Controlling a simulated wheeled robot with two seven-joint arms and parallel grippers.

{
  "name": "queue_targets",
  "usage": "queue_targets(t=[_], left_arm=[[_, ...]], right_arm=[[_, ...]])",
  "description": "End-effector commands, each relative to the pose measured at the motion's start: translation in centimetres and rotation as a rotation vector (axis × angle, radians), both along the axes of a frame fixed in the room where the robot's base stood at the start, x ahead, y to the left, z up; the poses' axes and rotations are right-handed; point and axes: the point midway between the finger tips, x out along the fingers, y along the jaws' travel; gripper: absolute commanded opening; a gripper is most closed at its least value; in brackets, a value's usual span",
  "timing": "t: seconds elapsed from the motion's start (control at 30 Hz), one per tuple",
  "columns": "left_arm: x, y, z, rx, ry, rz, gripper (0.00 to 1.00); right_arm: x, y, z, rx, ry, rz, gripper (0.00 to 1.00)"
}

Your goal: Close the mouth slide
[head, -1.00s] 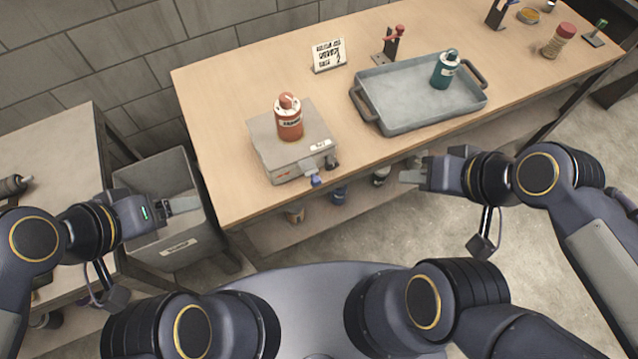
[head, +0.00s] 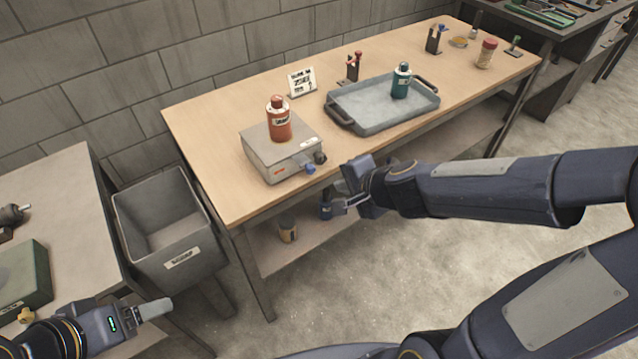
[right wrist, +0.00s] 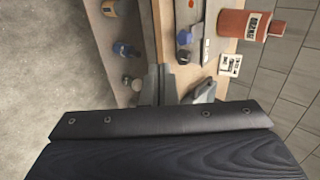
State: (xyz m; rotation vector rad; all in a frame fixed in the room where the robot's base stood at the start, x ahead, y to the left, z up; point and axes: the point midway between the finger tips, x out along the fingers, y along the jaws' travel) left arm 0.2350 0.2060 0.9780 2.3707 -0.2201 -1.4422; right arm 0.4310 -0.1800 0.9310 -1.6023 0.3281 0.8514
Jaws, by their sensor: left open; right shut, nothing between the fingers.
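I cannot pick out any part as the mouth slide for certain. A grey box (head: 281,152) with a blue knob (head: 309,168) and a black knob (head: 320,157) on its front sits near the table's front edge, with an orange-red bottle (head: 279,121) upright on it. My right gripper (head: 350,204) is shut and empty, in front of the table edge, below and right of the knobs. In the right wrist view its fingers (right wrist: 157,84) point at the table edge, and the blue knob (right wrist: 184,38) shows beyond. My left gripper (head: 155,309) is open and empty, low at the left.
A grey tray (head: 372,117) with a teal bottle (head: 401,81) stands right of the box. A card (head: 301,81) and a red-topped stand (head: 353,67) are behind. A scrap bin (head: 180,262) stands left of the table. Bottles sit on the lower shelf (head: 275,262).

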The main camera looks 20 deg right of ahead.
Motion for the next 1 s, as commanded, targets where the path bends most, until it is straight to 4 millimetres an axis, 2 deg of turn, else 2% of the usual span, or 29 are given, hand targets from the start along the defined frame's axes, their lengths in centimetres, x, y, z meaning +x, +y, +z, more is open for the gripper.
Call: queue_targets(t=[0.03, 0.27, 0.37, 0.53, 1.0], left_arm=[[0.0, 0.0, -1.5, 0.0, 0.0, 0.0, 0.77], [0.0, 0.0, -3.8, 0.0, 0.0, 0.0, 0.77], [0.0, 0.0, -2.8, 0.0, 0.001, 0.0, 0.77], [0.0, 0.0, -2.4, 0.0, 0.0, 0.0, 0.77], [0.0, 0.0, -2.3, 0.0, 0.0, 0.0, 0.77]], right_arm=[[0.8, 0.4, -1.6, 0.001, 0.003, 0.004, 0.0], [4.2, 1.6, -4.8, 0.002, 0.002, 0.002, 0.0], [5.7, 2.2, -4.1, 0.0, 0.0, 0.005, 0.0], [7.5, 2.8, -4.2, 0.0, 0.0, 0.005, 0.0], [8.2, 3.1, -4.2, 0.0, -0.001, 0.004, 0.0]])
